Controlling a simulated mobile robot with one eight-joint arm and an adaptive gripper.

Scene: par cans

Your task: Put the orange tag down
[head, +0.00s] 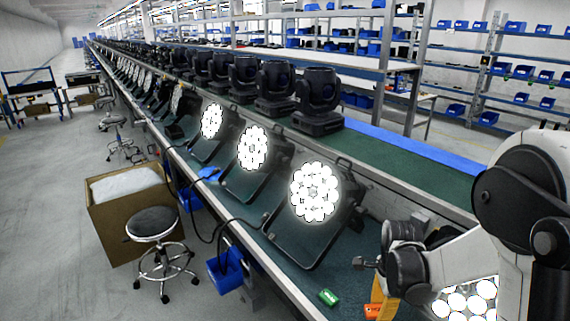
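An orange tag (373,311) shows at the bottom of the head view, just below my gripper and partly cut off by the frame edge. A taller yellow-orange piece (386,291) stands right behind it, partly covered by the dark gripper parts; I cannot tell whether the two are one thing. My gripper (384,268) is over the green bench top, at the end of my arm coming from the right. Its fingertips are not clear, so I cannot tell whether it holds the tag or is only above it. A small green tag (328,297) lies on the bench to the left.
Lit par cans (316,192) stand in a row along the bench (290,285), one partly behind my arm. Black moving heads (318,95) stand on the raised shelf behind. A blue bin (226,272), a stool (153,223) and a cardboard box (110,225) are left of the bench.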

